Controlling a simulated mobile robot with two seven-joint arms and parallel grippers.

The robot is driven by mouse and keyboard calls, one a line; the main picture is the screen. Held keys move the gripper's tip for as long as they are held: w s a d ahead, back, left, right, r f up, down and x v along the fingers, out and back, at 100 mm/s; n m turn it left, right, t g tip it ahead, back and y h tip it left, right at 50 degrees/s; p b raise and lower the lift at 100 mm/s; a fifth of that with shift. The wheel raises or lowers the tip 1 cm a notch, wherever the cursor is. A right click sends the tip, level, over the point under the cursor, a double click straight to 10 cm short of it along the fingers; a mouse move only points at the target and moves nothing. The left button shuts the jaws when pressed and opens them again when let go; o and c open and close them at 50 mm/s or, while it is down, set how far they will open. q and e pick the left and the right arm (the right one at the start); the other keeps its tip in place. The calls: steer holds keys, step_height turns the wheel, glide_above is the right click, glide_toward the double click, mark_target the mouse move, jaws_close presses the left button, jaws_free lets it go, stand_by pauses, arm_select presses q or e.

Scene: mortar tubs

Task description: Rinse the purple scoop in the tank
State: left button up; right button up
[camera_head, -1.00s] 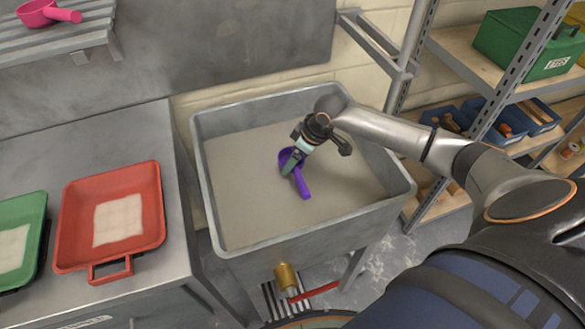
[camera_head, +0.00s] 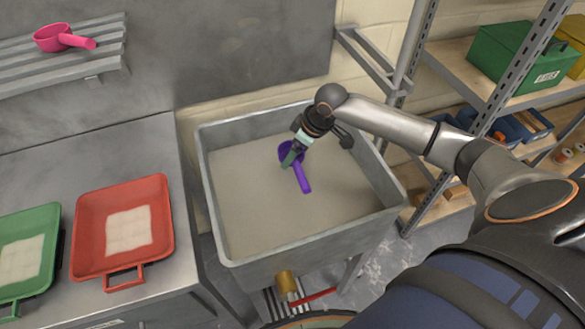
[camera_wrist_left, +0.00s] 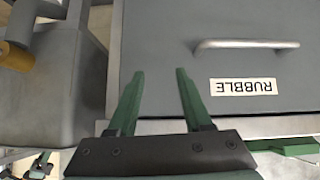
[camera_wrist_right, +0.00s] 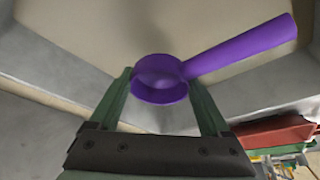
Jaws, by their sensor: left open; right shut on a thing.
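The purple scoop (camera_head: 302,176) is inside the grey tank (camera_head: 222,246), above or at the cloudy grey-beige water (camera_head: 250,200); I cannot tell whether it touches the water. My right gripper (camera_head: 291,155) is shut on the scoop at its cup. In the right wrist view the scoop's cup (camera_wrist_right: 160,80) sits between the fingers (camera_wrist_right: 160,95), with the handle pointing up and right. My left gripper (camera_wrist_left: 155,85) is open and empty in the left wrist view, in front of a grey drawer (camera_wrist_left: 205,60) labelled RUBBLE. It is out of the head view.
A red tub (camera_head: 90,240) and a green tub (camera_head: 45,215), each with a pale block, stand on the bench left of the tank. A pink scoop (camera_head: 60,38) lies on the slatted rack (camera_head: 100,60). A shelf with a green box (camera_head: 515,58) stands at right.

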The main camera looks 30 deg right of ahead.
steer(key=shift+r, duration=2.4)
stand_by(0.4)
steer(key=shift+r, duration=1.95)
steer(key=shift+a, duration=0.1)
